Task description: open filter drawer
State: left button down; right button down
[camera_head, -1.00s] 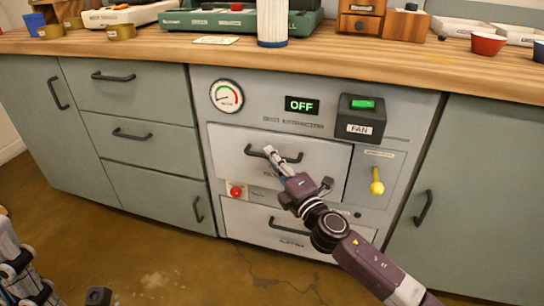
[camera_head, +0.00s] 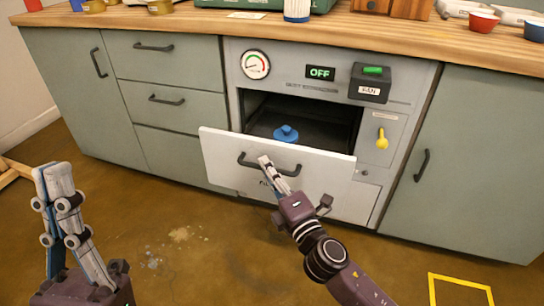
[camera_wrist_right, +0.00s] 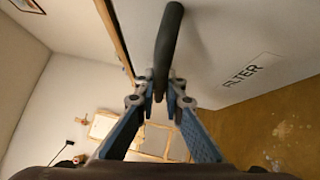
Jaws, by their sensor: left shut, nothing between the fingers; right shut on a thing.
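The filter drawer (camera_head: 225,148) stands pulled out of the dust extractor cabinet, and its dark interior shows behind the white front. A blue knob-like part (camera_head: 286,134) sits inside the opening. My right gripper (camera_head: 264,160) is shut on the drawer's dark bar handle (camera_head: 290,168). In the right wrist view the fingers (camera_wrist_right: 160,92) close around the handle (camera_wrist_right: 168,40), beside the "FILTER" label (camera_wrist_right: 252,77). My left gripper (camera_head: 53,172) is shut and empty, above the floor at the lower left, apart from the cabinets.
Above the drawer are a gauge (camera_head: 255,64), a display (camera_head: 320,73) reading OFF and a fan switch box (camera_head: 370,82). A yellow lever (camera_head: 382,138) is to the right. Brown floor (camera_head: 190,250) lies open in front; a yellow floor outline (camera_head: 460,278) shows at lower right.

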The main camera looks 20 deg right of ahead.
jog(key=shift+s+a, duration=0.6)
jog(key=shift+s, duration=0.35)
jog(key=shift+s+a, duration=0.6)
jog(key=shift+s, duration=0.3)
jog(key=c, duration=2.3)
grip_release()
jog(key=v, duration=1.2)
